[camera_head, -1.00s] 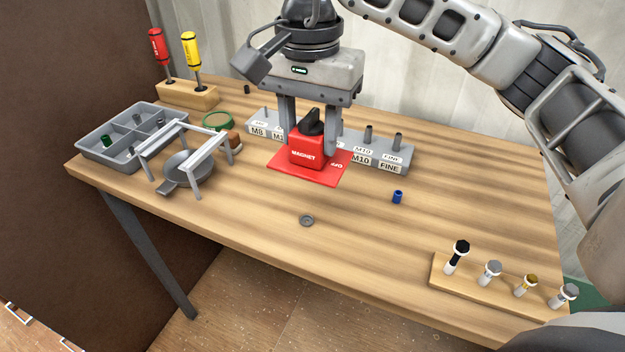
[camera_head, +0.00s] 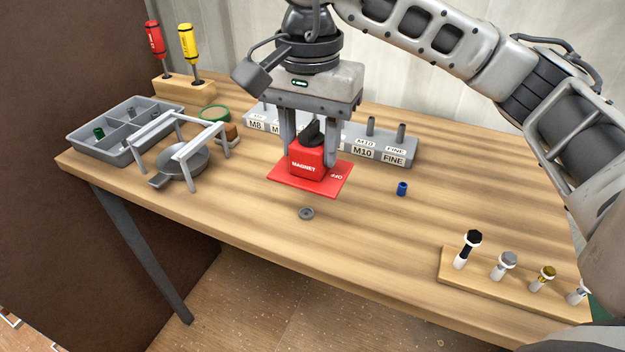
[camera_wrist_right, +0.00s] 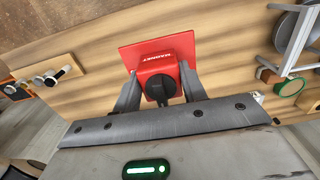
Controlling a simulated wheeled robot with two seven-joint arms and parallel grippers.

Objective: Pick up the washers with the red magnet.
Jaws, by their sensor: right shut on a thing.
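The red magnet (camera_head: 307,160), with a black knob on top, is between the fingers of my right gripper (camera_head: 308,150), which is shut on it. A flat red plate (camera_head: 325,183) marked "OFF" spreads under the magnet. The magnet (camera_wrist_right: 150,64) and plate (camera_wrist_right: 127,57) also show in the right wrist view. A grey washer (camera_head: 306,213) lies on the table just in front of the plate, apart from it in the picture. Whether anything lies under the plate is hidden. My left gripper is not in view.
A grey labelled block (camera_head: 398,150) stands behind the magnet. A grey compartment tray (camera_head: 85,147) and a metal stand over a round pan (camera_head: 185,165) are at left. A blue cylinder (camera_head: 402,188) and a bolt rack (camera_head: 490,281) are at right. The front middle is mostly clear.

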